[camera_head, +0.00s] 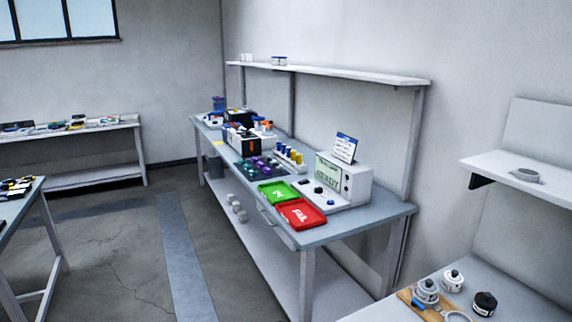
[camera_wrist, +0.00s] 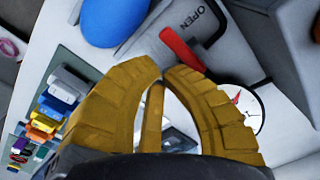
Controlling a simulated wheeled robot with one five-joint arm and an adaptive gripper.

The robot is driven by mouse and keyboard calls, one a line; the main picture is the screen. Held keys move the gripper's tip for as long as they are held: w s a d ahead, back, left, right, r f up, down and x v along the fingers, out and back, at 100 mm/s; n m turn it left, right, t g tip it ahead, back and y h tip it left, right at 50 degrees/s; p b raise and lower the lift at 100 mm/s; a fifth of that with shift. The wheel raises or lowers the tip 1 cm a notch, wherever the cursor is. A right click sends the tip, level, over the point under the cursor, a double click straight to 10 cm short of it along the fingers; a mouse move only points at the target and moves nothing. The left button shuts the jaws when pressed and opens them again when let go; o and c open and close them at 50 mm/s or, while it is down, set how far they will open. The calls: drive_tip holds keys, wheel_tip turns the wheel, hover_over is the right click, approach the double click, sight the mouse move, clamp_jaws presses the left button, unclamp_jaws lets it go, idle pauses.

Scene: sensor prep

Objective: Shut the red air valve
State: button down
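The red valve lever (camera_wrist: 182,49) shows in the wrist view, just beyond my fingertips, slanting across a grey surface. The word OPEN (camera_wrist: 204,17) is printed beside it. My gripper (camera_wrist: 164,73) has yellow ribbed fingers whose tips come nearly together, with nothing seen held between them. The lower end of the lever lies close to the tip of the right finger; I cannot tell whether they touch. A round white gauge (camera_wrist: 249,106) with a red needle is partly hidden behind the right finger. I cannot pick out the valve or my gripper in the head view.
A rounded blue object (camera_wrist: 121,20) is close to the lever at upper left in the wrist view. In the head view, a long bench (camera_head: 352,226) holds a green tray (camera_head: 279,192), a red tray (camera_head: 301,213) and a READY device (camera_head: 357,181). Open floor (camera_head: 130,235) lies left.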

drive_tip(key=shift+s+d, duration=0.15)
drive_tip(key=shift+d, duration=0.3)
drive_tip(key=shift+d, duration=0.25)
idle(0.4)
drive_tip(key=shift+d, duration=0.25)
drive_tip(key=shift+d, duration=0.5)
idle(0.5)
drive_tip(key=shift+w+d+p, duration=0.4)
drive_tip(key=shift+w+d, duration=0.35)
drive_tip(key=shift+d, duration=0.1)
idle(0.9)
drive_tip(key=shift+r, duration=0.15)
drive_tip(key=shift+w+a+r+p, duration=0.15)
drive_tip(key=shift+r+p, duration=0.8)
drive_tip(key=shift+r, duration=0.5)
drive_tip(key=shift+w+d+r+p, duration=0.1)
drive_tip(key=shift+r+p, duration=0.8)
drive_tip(key=shift+r, duration=0.5)
drive_tip(key=shift+a, duration=0.1)
